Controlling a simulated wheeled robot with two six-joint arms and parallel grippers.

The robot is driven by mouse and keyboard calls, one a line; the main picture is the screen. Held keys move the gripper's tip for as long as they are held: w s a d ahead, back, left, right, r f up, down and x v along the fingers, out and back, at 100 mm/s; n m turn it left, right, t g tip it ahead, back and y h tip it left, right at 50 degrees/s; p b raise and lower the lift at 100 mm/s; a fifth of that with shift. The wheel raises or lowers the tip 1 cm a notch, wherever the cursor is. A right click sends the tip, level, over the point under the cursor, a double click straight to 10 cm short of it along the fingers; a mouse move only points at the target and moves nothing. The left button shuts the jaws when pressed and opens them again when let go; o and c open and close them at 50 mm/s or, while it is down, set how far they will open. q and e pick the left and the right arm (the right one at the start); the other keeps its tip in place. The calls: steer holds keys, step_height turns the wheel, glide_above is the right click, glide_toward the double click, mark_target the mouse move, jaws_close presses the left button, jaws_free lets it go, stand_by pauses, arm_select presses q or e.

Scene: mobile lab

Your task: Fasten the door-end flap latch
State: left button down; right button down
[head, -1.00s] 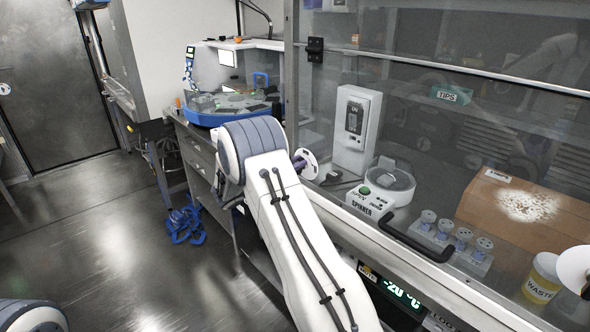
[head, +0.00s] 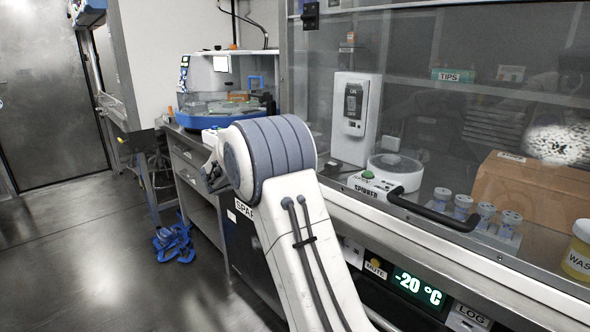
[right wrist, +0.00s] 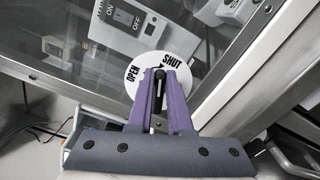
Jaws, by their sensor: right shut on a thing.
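In the right wrist view, a white round latch dial (right wrist: 138,82) is marked OPEN at its left and SHUT at its upper right. My right gripper (right wrist: 160,84) has its two purple fingers closed around the dark latch handle (right wrist: 160,74) in front of the dial. The handle lies between the two words in the picture; I cannot tell which one it points to. My left gripper is out of view.
A black bar handle (head: 430,210) runs along the glass front's lower edge. Behind the glass stand the spinner (head: 385,180), tubes (head: 485,212) and a cardboard box (head: 530,190). A blue machine (head: 220,110) stands on a bench beyond. Open floor (head: 90,250) lies left.

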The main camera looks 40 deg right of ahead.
steer(key=shift+s+f+m+b, duration=0.1)
steer(key=shift+f+m+b, duration=0.2)
steer(key=shift+m+b, duration=1.15)
steer(key=shift+f+m+b, duration=0.3)
steer(key=shift+m+b, duration=0.45)
steer(key=shift+b, duration=1.25)
steer(key=c, duration=0.8)
jaws_free()
steer(key=shift+c, duration=0.2)
steer(key=a+p, duration=0.1)
steer(key=a, duration=0.9)
steer(key=shift+s+a+p, duration=0.2)
steer(key=shift+s+p, duration=0.2)
